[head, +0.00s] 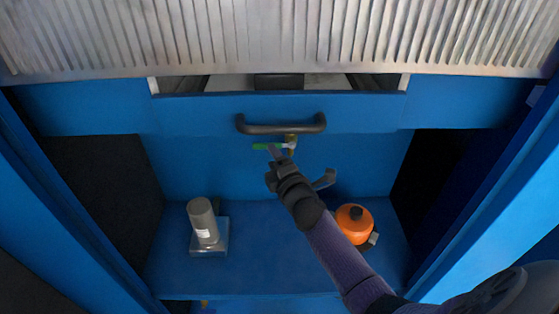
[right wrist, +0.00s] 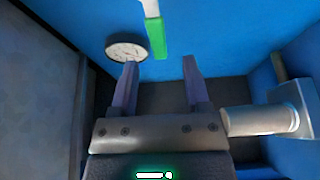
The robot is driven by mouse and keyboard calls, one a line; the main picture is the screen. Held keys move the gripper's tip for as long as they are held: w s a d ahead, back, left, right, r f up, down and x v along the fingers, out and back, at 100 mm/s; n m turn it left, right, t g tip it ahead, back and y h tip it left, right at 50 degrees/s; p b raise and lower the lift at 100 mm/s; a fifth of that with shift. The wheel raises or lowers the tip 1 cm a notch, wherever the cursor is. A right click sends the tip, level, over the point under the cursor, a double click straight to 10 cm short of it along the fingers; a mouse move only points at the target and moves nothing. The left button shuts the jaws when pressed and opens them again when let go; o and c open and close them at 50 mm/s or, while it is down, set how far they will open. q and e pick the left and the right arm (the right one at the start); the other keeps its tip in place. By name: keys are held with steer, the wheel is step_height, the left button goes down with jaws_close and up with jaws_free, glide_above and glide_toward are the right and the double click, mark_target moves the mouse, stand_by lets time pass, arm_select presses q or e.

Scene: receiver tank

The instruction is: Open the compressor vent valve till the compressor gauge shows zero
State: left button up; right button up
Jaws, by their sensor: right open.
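The vent valve's green lever (head: 262,147) sticks out to the left from a brass fitting (head: 291,139) under the dark handle. My right gripper (head: 275,153) is at the lever, and its fingers partly overlap it in the head view. In the right wrist view the green lever (right wrist: 156,36) hangs just beyond the open fingertips of my right gripper (right wrist: 160,64), between them and apart from both. A round white-faced gauge (right wrist: 127,48) is on the blue wall left of the lever; its needle is too small to read. My left gripper is not in view.
A dark bar handle (head: 281,126) crosses above the valve. On the blue shelf (head: 265,270) stand a grey cylinder (head: 202,220) on a clear base at left and an orange round vessel (head: 354,222) at right. Blue side walls bound the opening, and ribbed metal lies above.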

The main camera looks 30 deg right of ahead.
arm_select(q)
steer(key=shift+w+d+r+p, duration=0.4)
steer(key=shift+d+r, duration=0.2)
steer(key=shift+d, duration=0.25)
arm_select(e)
steer(key=s, duration=0.4)
steer(key=shift+s+a, duration=0.3)
steer(key=shift+a, duration=0.05)
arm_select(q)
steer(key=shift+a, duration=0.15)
